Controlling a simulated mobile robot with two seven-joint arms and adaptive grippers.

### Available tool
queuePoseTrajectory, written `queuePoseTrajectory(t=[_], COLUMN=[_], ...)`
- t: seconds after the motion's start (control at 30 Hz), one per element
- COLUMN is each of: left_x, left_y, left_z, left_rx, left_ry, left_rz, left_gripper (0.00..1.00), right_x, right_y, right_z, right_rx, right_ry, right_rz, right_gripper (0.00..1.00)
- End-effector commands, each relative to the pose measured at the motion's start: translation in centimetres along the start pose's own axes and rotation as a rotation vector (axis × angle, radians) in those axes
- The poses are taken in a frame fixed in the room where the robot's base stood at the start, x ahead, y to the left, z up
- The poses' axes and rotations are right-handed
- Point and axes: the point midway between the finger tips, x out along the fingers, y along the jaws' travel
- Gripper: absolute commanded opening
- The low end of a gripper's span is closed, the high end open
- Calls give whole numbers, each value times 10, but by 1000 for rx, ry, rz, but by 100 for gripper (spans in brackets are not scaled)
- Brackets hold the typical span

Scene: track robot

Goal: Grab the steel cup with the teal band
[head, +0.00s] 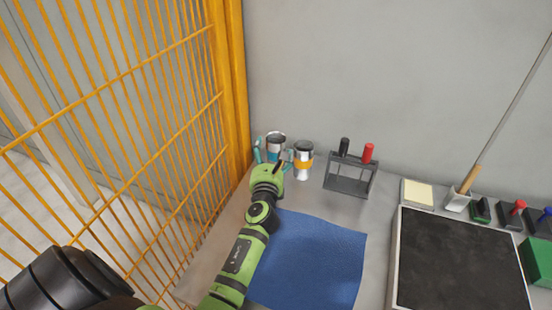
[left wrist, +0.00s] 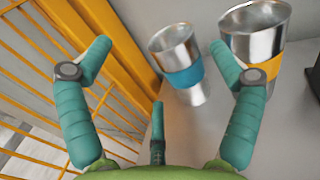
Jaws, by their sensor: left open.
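The steel cup with the teal band (head: 277,142) stands on the grey table at the far left corner, near the wall. In the left wrist view the cup (left wrist: 179,58) stands ahead between the spread fingers, with its teal band around the middle. My left gripper (head: 273,154) is open and empty, just in front of this cup, and partly hides it in the head view. In the left wrist view the left gripper (left wrist: 163,54) has its green fingers apart; I cannot tell whether any touches the cup. My right gripper is not in view.
A steel cup with an orange band (head: 303,163) stands close on the right, near the right finger. A yellow mesh fence (head: 150,100) runs along the left. A tool rack (head: 350,178) stands further right. A blue cloth (head: 310,260) lies in front.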

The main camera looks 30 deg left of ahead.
Motion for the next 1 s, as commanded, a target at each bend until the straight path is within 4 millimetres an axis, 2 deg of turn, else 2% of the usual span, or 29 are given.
queuePoseTrajectory(t=[0.03, 0.1, 0.27, 0.4, 0.53, 0.8, 1.0], left_x=[0, 0, 0, 18, 26, 62, 75], left_y=[0, 1, 1, 2, 2, 2, 2], left_z=[-20, -36, -64, -58, -58, -58, -57], left_rx=[-1, -3, -3, -2, -1, -2, -2], left_ry=[3, 3, 2, 0, 1, -1, 0], left_rz=[1, 1, 0, 1, 0, 1, 0], left_gripper=[91, 91, 91, 91, 91, 91, 91], right_x=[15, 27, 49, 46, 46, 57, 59], right_y=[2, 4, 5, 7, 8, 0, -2], right_z=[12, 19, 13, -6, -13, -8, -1], right_rx=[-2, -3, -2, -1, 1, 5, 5], right_ry=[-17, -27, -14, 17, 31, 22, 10], right_rz=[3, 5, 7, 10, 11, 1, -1], right_gripper=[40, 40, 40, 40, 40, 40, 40])
